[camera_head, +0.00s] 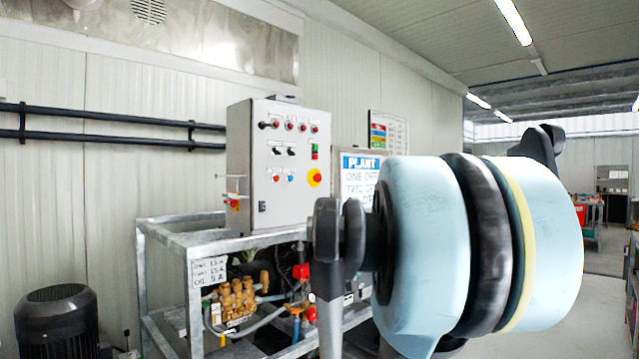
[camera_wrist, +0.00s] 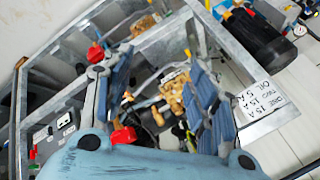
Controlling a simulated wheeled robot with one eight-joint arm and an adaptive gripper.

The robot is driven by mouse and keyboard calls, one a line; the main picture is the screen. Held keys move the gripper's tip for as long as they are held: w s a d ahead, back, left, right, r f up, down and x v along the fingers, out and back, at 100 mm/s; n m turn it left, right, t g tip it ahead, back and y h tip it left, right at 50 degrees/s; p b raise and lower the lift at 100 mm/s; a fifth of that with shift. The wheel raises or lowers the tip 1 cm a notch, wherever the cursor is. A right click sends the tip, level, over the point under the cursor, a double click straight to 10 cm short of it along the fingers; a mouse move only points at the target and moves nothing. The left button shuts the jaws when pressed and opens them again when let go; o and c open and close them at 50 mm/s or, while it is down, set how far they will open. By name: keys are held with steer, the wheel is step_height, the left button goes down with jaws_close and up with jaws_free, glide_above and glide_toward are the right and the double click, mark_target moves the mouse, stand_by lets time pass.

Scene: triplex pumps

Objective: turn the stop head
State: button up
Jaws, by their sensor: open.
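The stop head is a red button on a round yellow plate (camera_head: 314,177), low on the right of the grey control box (camera_head: 262,207) front in the head view. My arm's large pale-blue links stand to the right of the box and do not cover the stop head. In the wrist view my gripper (camera_wrist: 158,65) is open, with its two blue-grey fingers wide apart and nothing between their tips. It points down toward the pump frame. I cannot make out the stop head in the wrist view.
A galvanised frame (camera_head: 168,229) carries the box and brass pump parts (camera_head: 236,300); the brass also shows in the wrist view (camera_wrist: 172,95). A black motor (camera_head: 57,318) stands at lower left. A pipe handrail (camera_head: 110,120) runs along the wall. Floor is open at right.

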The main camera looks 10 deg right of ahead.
steer(key=w+r+m+t+y, duration=0.1)
steer(key=w+r+t+y, duration=0.1)
steer(key=w+r, duration=0.6)
steer(key=m+t+y, duration=0.3)
steer(key=t, duration=0.5)
glide_toward(320, 178)
steer(key=x, duration=0.9)
steer(key=shift+w+a, duration=0.2)
steer(key=shift+w, duration=0.1)
